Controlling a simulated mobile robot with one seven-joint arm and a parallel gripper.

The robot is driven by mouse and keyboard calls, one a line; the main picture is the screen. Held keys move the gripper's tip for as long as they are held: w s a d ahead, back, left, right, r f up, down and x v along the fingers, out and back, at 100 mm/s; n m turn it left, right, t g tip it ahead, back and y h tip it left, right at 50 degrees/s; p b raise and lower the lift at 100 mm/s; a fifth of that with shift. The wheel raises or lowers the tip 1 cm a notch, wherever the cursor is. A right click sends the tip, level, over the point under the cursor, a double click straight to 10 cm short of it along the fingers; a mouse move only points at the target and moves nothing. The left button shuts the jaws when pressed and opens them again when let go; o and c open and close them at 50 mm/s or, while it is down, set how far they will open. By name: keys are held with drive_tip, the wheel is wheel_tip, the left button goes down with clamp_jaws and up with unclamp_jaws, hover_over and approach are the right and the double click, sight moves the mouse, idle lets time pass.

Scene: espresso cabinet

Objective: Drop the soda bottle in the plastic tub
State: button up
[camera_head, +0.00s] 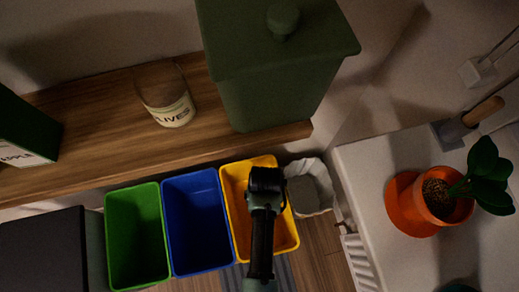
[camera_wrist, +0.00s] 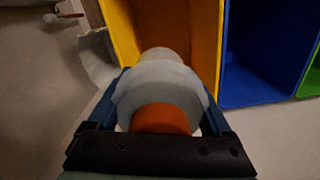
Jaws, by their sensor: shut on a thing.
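The soda bottle (camera_wrist: 163,78) is pale and whitish with an orange cap (camera_wrist: 160,119). In the wrist view my gripper (camera_wrist: 163,92) is shut on it, with one dark blue finger on each side. The bottle points away from the wrist camera, toward the yellow tub (camera_wrist: 196,15). In the head view my gripper (camera_head: 266,180) is above the yellow tub (camera_head: 289,222), near its far end. My gripper and arm hide the bottle there. A blue tub (camera_head: 196,215) and a green tub (camera_head: 136,215) stand to its left. The frames do not show which tub is the plastic one.
A crumpled whitish bag or bin (camera_head: 309,190) stands right of the yellow tub. A wooden shelf (camera_head: 100,128) behind holds an olives jar (camera_head: 166,97) and a big green canister (camera_head: 275,78). A plant in an orange pot (camera_head: 436,207) stands on the white counter at right.

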drive_tip(key=shift+f+b, duration=2.8)
drive_tip(key=shift+b, duration=0.05)
drive_tip(key=o, duration=1.2)
drive_tip(key=shift+c, duration=0.2)
wheel_tip(320, 180, up, 13)
drive_tip(key=p, duration=0.4)
drive_tip(key=shift+s, duration=0.1)
